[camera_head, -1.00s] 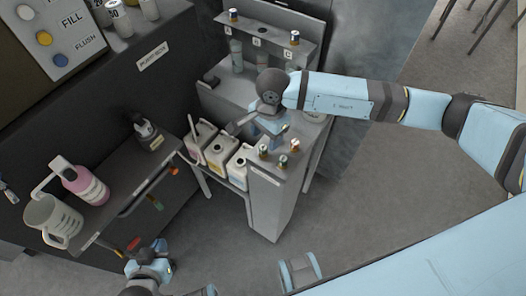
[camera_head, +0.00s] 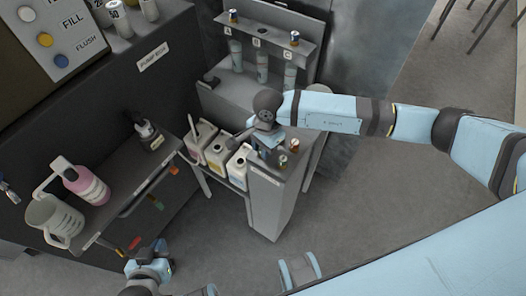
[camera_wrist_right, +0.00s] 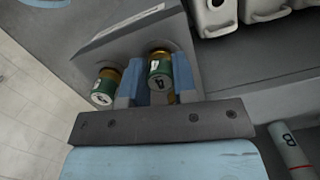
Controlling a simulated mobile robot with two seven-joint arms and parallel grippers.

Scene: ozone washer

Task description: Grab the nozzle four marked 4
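In the right wrist view a green and gold nozzle marked 4 (camera_wrist_right: 159,68) stands between the two blue fingers of my right gripper (camera_wrist_right: 157,85). The fingers are apart, with a narrow gap showing beside the nozzle. A second green and gold nozzle (camera_wrist_right: 104,84) stands just outside the left finger; I cannot read its mark surely. In the head view my right gripper (camera_head: 268,155) is low over the grey stand (camera_head: 270,207) and hides what is under it. My left gripper (camera_head: 150,265) is at the bottom left, away from the nozzles; its fingers are unclear.
Two capped nozzles (camera_head: 283,160) (camera_head: 294,146) show beside my right gripper. White jugs (camera_head: 218,154) stand left of the stand. Behind is a rack (camera_head: 270,35) with tubes labelled A, B, C. A pink bottle (camera_head: 85,184) and a pitcher (camera_head: 52,217) stand on the left shelf.

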